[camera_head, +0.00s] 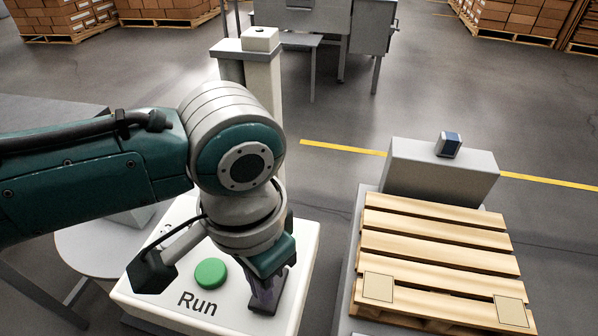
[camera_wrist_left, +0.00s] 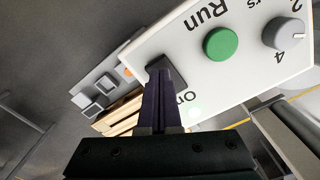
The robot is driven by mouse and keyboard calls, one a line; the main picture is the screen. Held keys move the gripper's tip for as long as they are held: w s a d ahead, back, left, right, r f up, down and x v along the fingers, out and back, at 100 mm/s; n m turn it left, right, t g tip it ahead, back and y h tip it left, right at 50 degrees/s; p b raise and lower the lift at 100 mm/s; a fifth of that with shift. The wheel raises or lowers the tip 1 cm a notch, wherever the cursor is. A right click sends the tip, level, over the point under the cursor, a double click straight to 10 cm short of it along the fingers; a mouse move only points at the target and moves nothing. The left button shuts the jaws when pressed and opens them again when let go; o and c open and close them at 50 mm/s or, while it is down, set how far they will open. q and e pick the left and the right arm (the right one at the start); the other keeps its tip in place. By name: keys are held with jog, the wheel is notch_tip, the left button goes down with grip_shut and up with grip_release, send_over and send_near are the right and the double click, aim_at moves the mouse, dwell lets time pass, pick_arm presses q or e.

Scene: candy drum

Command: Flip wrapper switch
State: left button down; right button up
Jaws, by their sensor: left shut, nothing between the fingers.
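The white control panel (camera_head: 180,310) has a green button labelled Run (camera_head: 210,273). My left gripper (camera_head: 266,292) is shut and empty, pointing down at the panel's right part. A dark switch (camera_wrist_left: 176,71) sits by the panel edge next to an "On" label in the left wrist view. The shut fingertips (camera_wrist_left: 160,78) are at this switch and partly cover it. I cannot tell whether they touch it or which way it is set. The green button also shows in the left wrist view (camera_wrist_left: 220,44), with a grey knob (camera_wrist_left: 288,32) beyond it. My right gripper is not in view.
A wooden pallet (camera_head: 435,243) lies right of the panel, with a grey box (camera_head: 440,175) behind it. A pale post (camera_head: 264,85) stands behind my arm. A round grey table (camera_head: 95,245) is left of the panel.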

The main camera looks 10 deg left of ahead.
pick_arm(q)
jog(key=shift+f+b, duration=0.5)
jog(key=shift+f, duration=0.35)
jog(key=shift+r, duration=0.1)
notch_tip(320, 180, up, 7)
jog(key=p, duration=0.8)
dwell(0.5)
